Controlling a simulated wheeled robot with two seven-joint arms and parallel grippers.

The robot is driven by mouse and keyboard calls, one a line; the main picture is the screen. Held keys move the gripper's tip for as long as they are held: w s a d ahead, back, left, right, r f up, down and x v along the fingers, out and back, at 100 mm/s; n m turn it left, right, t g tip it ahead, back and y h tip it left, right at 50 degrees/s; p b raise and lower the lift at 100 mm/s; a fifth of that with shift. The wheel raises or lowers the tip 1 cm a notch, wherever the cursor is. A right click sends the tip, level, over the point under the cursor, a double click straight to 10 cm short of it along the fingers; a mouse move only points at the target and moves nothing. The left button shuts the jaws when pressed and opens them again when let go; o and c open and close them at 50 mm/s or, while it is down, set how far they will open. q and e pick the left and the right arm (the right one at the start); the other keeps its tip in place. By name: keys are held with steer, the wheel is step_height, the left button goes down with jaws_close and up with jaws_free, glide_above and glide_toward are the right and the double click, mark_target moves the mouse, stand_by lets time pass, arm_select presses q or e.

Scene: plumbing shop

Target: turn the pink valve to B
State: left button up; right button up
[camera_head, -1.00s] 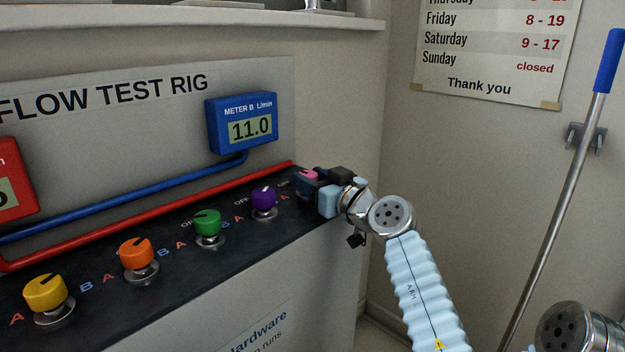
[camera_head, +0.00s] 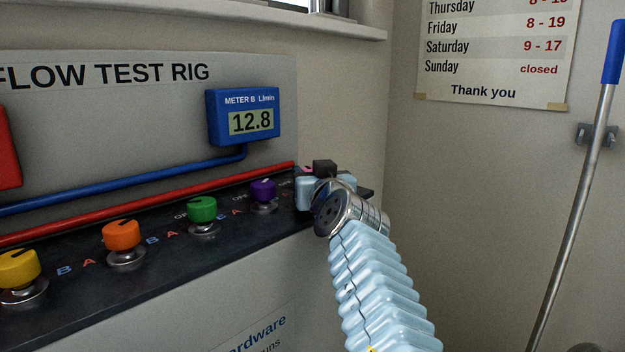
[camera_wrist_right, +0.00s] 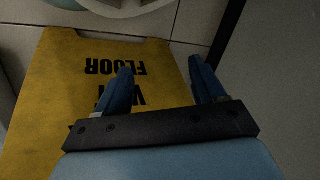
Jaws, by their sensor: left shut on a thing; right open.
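The pink valve (camera_head: 308,170) is at the far right end of the dark panel. Only a small patch of pink shows; my left gripper (camera_head: 316,177) covers the rest. The left gripper is shut on the valve, with its arm reaching up from below. The valve's pointer and its A and B letters are hidden or too small to read. Blue meter B (camera_head: 244,117) above the panel reads 12.8. My right gripper (camera_wrist_right: 163,82) shows in the right wrist view, its two blue fingers wide apart with nothing between them.
Purple (camera_head: 263,190), green (camera_head: 202,210), orange (camera_head: 121,236) and yellow (camera_head: 18,268) valves stand in a row to the left. A red pipe (camera_head: 150,214) runs behind them. A blue-handled pole (camera_head: 580,200) leans at right. A yellow wet-floor sign (camera_wrist_right: 60,100) lies below the right gripper.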

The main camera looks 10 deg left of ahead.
arm_select(q)
steer(key=o, duration=1.1)
steer(key=shift+c, duration=0.2)
